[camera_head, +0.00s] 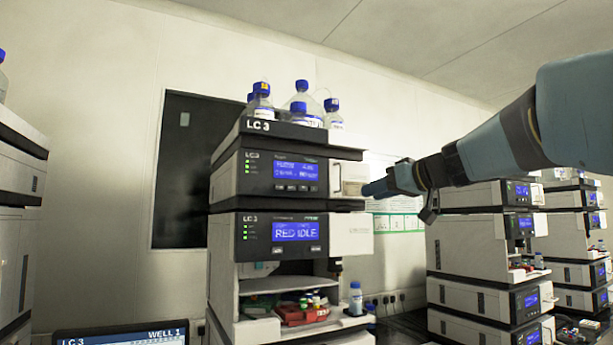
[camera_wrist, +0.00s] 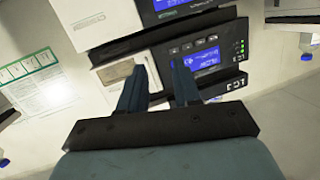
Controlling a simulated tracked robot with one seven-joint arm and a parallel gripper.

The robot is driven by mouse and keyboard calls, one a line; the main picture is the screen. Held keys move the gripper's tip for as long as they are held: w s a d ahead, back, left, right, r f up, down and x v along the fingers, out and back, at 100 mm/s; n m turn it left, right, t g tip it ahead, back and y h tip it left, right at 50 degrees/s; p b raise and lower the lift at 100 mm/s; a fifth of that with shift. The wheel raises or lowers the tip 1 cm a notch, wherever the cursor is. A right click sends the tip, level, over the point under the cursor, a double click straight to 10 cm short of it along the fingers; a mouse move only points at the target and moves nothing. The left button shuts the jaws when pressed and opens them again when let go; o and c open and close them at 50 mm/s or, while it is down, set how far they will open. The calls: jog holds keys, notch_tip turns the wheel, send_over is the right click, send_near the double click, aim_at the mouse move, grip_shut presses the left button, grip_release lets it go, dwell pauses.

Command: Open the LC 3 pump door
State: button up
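The LC 3 stack (camera_head: 280,215) stands in the middle of the head view. Its upper module (camera_head: 285,178) has a blue display, a button row and a pale section (camera_head: 351,180) at its right end. I cannot read for certain which module is the pump. My gripper (camera_head: 368,189) is at the right end of this upper module, by the pale section. In the wrist view, the gripper (camera_wrist: 160,66) has its two dark fingers apart with nothing visible between them. The module's front (camera_wrist: 210,60) and pale section (camera_wrist: 118,72) lie behind the fingers. Contact cannot be told.
Bottles (camera_head: 301,108) stand on top of the stack. An open bay below holds a red tray (camera_head: 303,315) of vials. Other stacks (camera_head: 470,255) stand at right.

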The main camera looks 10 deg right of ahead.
jog(key=w+d+r+n+t, duration=0.1)
jog(key=w+d+r+t, duration=0.15)
jog(key=r, duration=0.35)
send_near(345, 174)
jog(key=shift+g+y, duration=0.25)
jog(key=shift+y, duration=0.05)
jog(key=w+a, duration=0.1)
jog(key=a, duration=0.1)
jog(key=w+a, duration=0.1)
jog(key=a, duration=0.1)
jog(key=w+a, duration=0.1)
jog(key=a, duration=0.1)
jog(key=shift+a+f, duration=0.2)
jog(key=shift+f, duration=0.15)
grip_shut()
dwell(0.5)
